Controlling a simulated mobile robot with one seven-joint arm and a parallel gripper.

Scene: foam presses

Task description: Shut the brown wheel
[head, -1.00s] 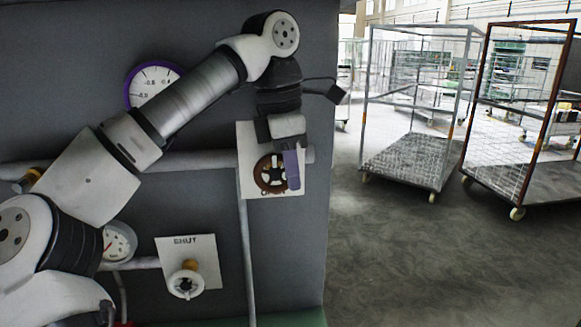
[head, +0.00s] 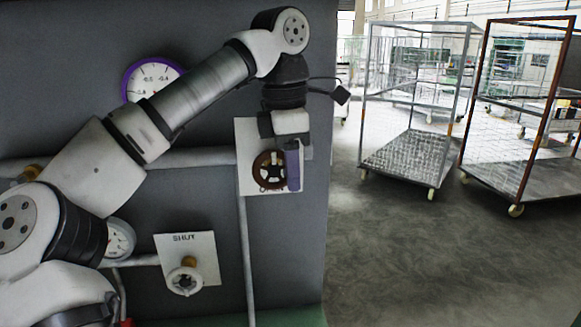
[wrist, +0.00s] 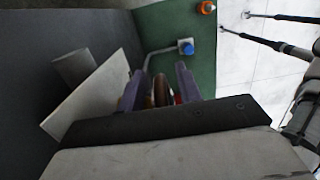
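The brown wheel (head: 260,180) is on a pale plate (head: 246,134) on the upper pipe in the head view. Lettering below the wheel is partly covered and seems to read OPEN. My gripper (head: 292,165) hangs from above at the wheel's right side, its purple fingers overlapping the plate. In the wrist view, the two fingers of my gripper (wrist: 160,82) stand apart. The brown wheel (wrist: 161,92) shows edge-on between them, with gaps visible beside it. Much of the wheel is hidden in that view.
A white wheel (head: 185,281) sits lower on a plate marked SHUT (head: 204,247). A purple-rimmed gauge (head: 152,78) and a lower gauge (head: 120,240) are partly behind my arm. Wire carts (head: 410,150) stand on open floor to the right.

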